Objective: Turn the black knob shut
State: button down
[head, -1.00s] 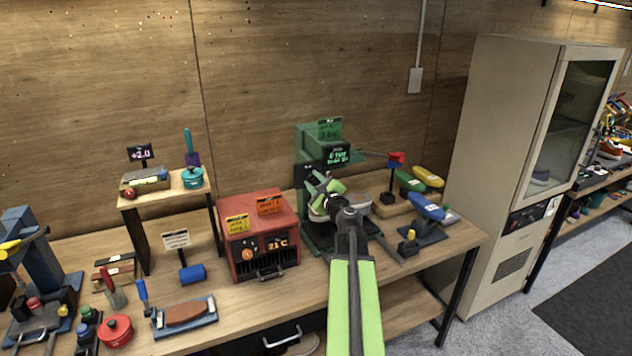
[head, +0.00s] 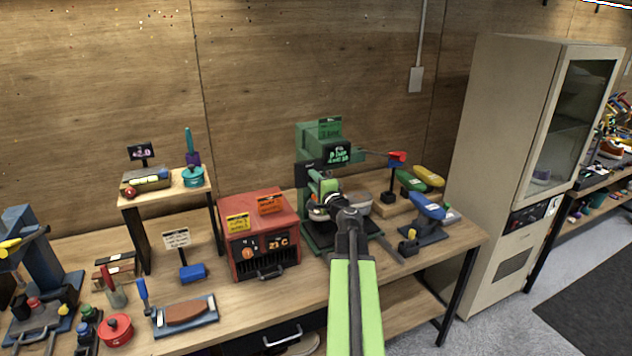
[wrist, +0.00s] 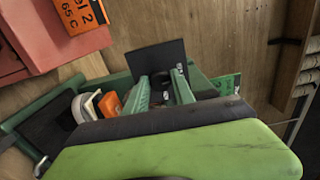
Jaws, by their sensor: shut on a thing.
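The green press machine (head: 318,140) stands at the back of the bench, right of the red heater box, with a lit display on its head. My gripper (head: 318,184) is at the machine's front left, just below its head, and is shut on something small. In the wrist view its two green fingers (wrist: 162,92) reach to a black square plate (wrist: 157,56). A small dark part shows between the fingers; it may be the black knob, but the fingers mostly hide it and I cannot tell its turn.
The red heater box (head: 258,235) stands close left of my gripper. A red-tipped lever (head: 397,157) sticks out right of the machine. Blue (head: 428,207) and yellow (head: 428,176) items stand to the right. A tall beige cabinet (head: 500,150) is beyond the bench.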

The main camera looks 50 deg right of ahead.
jog(key=shift+s+d, duration=0.1)
dwell(0.5)
jog(key=c, duration=1.1)
grip_release()
